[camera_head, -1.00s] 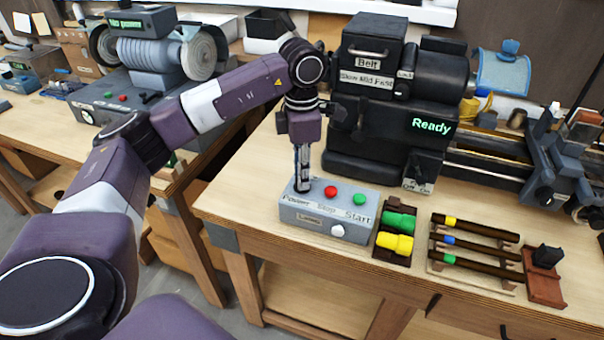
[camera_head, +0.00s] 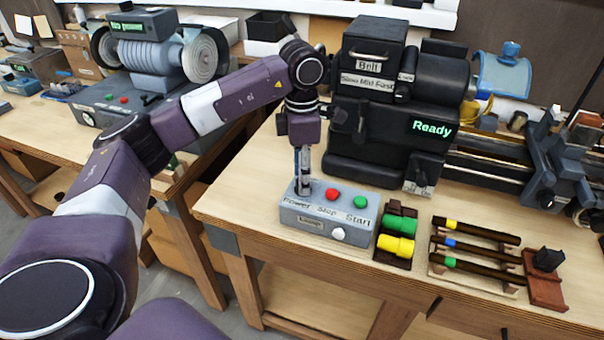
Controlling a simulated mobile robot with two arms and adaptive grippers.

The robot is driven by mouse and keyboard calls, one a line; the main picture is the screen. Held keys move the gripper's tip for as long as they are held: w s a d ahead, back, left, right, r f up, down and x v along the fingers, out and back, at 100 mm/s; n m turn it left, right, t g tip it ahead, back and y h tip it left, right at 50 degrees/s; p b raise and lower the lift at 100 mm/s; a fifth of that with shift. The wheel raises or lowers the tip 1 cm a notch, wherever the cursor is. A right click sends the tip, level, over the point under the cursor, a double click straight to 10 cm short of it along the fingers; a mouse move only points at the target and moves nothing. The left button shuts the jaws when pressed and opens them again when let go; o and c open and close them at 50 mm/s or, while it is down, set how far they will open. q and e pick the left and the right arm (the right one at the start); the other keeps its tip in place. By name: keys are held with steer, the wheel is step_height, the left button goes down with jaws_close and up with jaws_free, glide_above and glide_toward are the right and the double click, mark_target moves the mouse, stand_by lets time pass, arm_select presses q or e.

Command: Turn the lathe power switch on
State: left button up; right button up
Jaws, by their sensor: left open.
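The lathe (camera_head: 385,130) stands on the right bench, and its green display reads "Ready". The grey control box (camera_head: 318,226) sits in front of it, labelled Power, Stop and Start. It has a red button (camera_head: 332,195), a green button (camera_head: 360,201) and a white knob (camera_head: 338,234) on its front. My left gripper (camera_head: 302,190) points straight down at the Power end of the box, with its fingertips at the box top. It is open. The power switch is hidden behind the fingers, and I cannot tell whether they touch it. My right gripper is not in view.
A holder with green and yellow handled pieces (camera_head: 399,224) stands right of the box. A rack of dark rods (camera_head: 472,252) and a red-brown stand (camera_head: 545,285) are farther right. A grinder (camera_head: 150,60) is on the left bench. Bare bench top lies left of the box.

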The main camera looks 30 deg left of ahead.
arm_select(q)
step_height(320, 180, up, 12)
stand_by(0.6)
stand_by(0.5)
